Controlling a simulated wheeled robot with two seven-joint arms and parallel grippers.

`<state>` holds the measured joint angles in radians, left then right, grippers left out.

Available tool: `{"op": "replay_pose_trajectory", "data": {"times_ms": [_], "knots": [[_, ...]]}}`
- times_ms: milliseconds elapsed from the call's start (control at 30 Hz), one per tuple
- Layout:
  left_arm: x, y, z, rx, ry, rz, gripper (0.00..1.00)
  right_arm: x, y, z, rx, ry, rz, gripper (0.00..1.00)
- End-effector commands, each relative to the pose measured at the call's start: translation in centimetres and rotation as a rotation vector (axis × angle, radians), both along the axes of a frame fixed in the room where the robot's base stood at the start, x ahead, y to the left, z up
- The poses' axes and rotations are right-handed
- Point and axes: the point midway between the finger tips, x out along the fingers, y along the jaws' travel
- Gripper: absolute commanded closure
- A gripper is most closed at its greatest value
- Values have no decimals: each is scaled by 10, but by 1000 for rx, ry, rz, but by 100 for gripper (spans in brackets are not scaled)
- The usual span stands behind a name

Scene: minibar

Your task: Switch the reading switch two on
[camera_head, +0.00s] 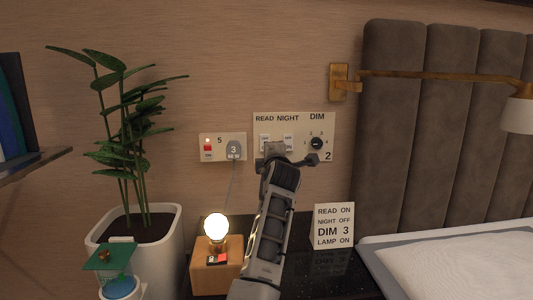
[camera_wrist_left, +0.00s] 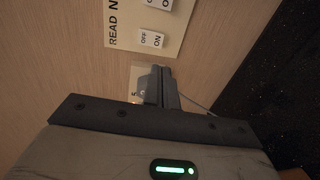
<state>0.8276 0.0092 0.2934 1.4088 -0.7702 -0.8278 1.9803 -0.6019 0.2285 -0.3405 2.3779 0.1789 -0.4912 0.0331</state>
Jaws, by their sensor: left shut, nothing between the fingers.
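The switch panel marked 2 (camera_head: 322,127) is on the wall, with READ, NIGHT and DIM labels. The reading switch (camera_head: 265,138) is a white rocker under READ; it also shows in the left wrist view (camera_wrist_left: 152,39) with OFF and ON markings. I cannot tell which side is pressed. The night switch (camera_head: 288,138) is to its right, then the black dim knob (camera_head: 316,144). My left gripper (camera_head: 274,148) is shut and empty, in front of the panel's lower edge, partly covering it. In the left wrist view its fingertips (camera_wrist_left: 161,70) are close to the reading switch; contact is unclear.
A socket plate (camera_head: 208,155) with a red switch and grey plug (camera_head: 234,150) is left of the panel. Below are a lit bulb lamp (camera_head: 216,227) and a sign card (camera_head: 334,226). A potted plant (camera_head: 140,230) stands left; a brass wall lamp (camera_head: 340,84) and bed are right.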

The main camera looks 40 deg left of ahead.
Motion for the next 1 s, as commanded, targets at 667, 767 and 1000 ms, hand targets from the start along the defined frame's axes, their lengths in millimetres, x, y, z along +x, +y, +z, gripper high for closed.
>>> {"op": "replay_pose_trajectory", "data": {"times_ms": [667, 767, 1000], "knots": [[73, 69, -13, 0, 0, 3, 100, 3, 8, 4, 123, -26, 6, 64], [80, 73, -14, 1, 1, 2, 100, 3, 9, 3, 147, -25, 7, 64], [88, 80, -15, 1, 0, 1, 100, 3, 11, 10, 195, -35, 9, 64]]}}
